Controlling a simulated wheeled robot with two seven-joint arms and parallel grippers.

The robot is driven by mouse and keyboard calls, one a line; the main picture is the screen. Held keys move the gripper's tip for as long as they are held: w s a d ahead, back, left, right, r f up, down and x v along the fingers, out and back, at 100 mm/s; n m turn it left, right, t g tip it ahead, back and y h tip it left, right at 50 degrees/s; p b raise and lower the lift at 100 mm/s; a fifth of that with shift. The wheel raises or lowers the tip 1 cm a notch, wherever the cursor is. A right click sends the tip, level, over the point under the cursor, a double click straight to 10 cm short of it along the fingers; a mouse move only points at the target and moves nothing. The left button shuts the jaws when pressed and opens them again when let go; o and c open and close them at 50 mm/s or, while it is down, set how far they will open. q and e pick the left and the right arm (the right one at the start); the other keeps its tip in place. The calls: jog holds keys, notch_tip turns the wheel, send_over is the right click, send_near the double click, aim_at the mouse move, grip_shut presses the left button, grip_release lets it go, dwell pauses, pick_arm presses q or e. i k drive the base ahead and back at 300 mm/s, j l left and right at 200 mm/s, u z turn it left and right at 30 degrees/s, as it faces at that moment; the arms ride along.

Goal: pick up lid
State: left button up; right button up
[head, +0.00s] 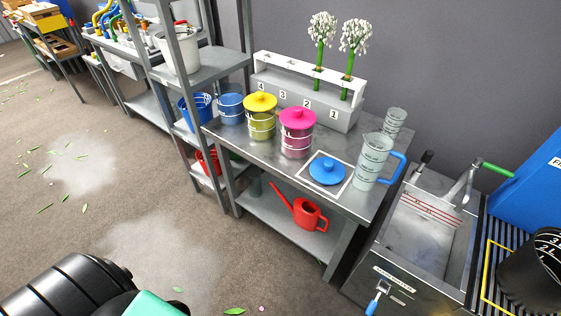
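A blue lid (327,170) with a round knob lies flat on a white-outlined square (313,183) on the metal table (262,152), near its front right. A blue canister (231,108) stands without a lid at the table's left. A yellow lid (260,101) sits on a yellow canister (261,126), and a pink lid (297,117) sits on a pink canister (296,142). Neither of my grippers shows in the head view.
A clear jug (373,160) with a blue handle stands close right of the blue lid. A numbered white rack (306,101) holds two white flowers behind. A red watering can (306,214) is on the lower shelf. A sink (424,226) is at right.

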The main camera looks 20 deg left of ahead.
aim_at(325, 170)
jog(key=u, duration=0.3)
jog(key=i+j+z, duration=0.25)
jog(key=j, duration=0.65)
jog(key=i+j+z, duration=0.2)
jog(key=j, duration=0.7)
jog(key=j+z, duration=0.25)
jog(key=j, duration=0.7)
